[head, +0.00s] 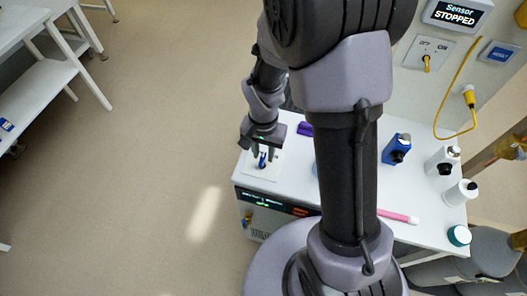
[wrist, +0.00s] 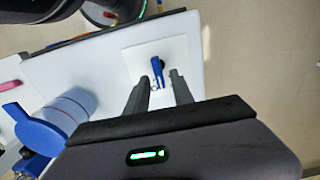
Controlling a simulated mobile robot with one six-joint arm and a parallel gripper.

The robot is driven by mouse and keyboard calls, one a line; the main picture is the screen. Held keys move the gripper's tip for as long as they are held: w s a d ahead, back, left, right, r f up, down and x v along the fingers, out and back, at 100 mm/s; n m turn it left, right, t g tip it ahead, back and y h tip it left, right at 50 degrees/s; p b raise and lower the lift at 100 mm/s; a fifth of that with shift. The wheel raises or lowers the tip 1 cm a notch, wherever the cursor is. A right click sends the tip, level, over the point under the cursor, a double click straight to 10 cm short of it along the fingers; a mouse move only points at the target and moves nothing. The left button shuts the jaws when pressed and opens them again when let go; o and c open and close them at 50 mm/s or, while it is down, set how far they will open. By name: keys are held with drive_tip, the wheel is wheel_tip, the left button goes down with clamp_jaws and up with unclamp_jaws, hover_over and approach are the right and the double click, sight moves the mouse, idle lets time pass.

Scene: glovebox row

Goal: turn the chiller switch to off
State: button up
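A blue switch lever (wrist: 158,68) stands on a white square plate (wrist: 180,50) at one end of the white cabinet top. In the head view the lever (head: 262,160) shows just below my gripper (head: 262,146). In the wrist view my gripper (wrist: 159,82) has its two fingers apart, one on each side of the lever's near end, with visible gaps. I cannot tell if they touch it. No label by this lever is readable. A yellow-levered switch (head: 427,62) marked OFF and ON sits on the wall, below a display (head: 458,14) reading "Sensor STOPPED".
A yellow cable (head: 437,118) hangs on the wall. The floor to the left is clear up to white shelving (head: 40,80).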

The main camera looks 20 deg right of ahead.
clamp_jaws()
drive_tip(key=shift+n, duration=0.3)
drive_tip(key=shift+w+a+n+p, duration=0.1)
drive_tip(key=shift+a+n+p, duration=0.1)
drive_tip(key=shift+n, duration=1.15)
drive_tip(key=shift+w+a+n+p, duration=0.1)
drive_tip(key=shift+n+p, duration=0.1)
drive_tip(key=shift+n, duration=1.15)
drive_tip(key=shift+o, duration=1.1)
unclamp_jaws()
